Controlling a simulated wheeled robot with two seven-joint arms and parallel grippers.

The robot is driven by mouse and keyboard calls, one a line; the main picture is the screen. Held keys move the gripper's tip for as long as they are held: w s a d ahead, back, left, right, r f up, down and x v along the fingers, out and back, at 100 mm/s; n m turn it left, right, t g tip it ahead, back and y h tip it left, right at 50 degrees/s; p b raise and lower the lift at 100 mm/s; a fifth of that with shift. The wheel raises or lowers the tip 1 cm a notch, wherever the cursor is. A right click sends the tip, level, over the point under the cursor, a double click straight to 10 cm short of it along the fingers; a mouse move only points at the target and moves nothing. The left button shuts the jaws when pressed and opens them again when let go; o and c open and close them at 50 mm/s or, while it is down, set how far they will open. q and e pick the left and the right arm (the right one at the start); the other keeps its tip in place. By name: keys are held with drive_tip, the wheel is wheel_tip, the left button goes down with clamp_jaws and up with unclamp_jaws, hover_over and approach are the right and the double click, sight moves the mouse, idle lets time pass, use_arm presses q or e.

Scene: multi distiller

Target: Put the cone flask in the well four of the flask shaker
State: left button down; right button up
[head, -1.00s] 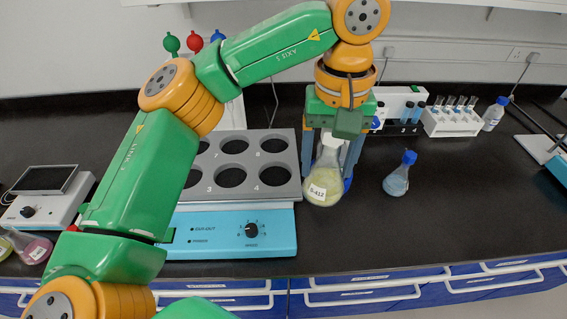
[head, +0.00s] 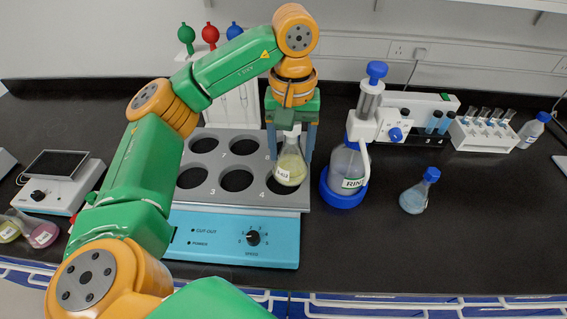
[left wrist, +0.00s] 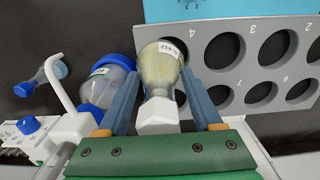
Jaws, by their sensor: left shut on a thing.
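The cone flask (head: 290,170) holds yellowish liquid and has a white label and a white cap. My left gripper (head: 290,150) is shut on it, with a finger on either side. The flask is upright over well four (head: 278,187) of the flask shaker (head: 200,232), covering part of that well. I cannot tell how high its base is above the plate. In the left wrist view, the flask (left wrist: 160,68) is between the fingers and overlaps the left end of the grey well plate (left wrist: 212,78). The other wells that show are empty. My right gripper is not in view.
A blue-capped flask (head: 414,197) and a test tube rack (head: 485,136) are farther right. Two flasks (head: 42,235) and a device with a screen (head: 55,165) are at left.

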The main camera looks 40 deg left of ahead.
sight(283, 163)
use_arm(q)
drive_tip(key=shift+a+f, duration=0.8)
drive_tip(key=shift+f, duration=0.35)
wheel_tip(283, 163, down, 2)
drive_tip(key=shift+s+f+p, duration=0.1)
drive_tip(key=shift+s+p, duration=0.05)
drive_tip(key=shift+p, duration=0.5)
drive_tip(key=shift+f, duration=0.3)
drive_tip(key=shift+f+b, duration=0.2)
drive_tip(key=shift+b, duration=0.1)
drive_tip(key=shift+c, duration=0.2)
unclamp_jaws()
drive_tip(key=shift+r, duration=0.25)
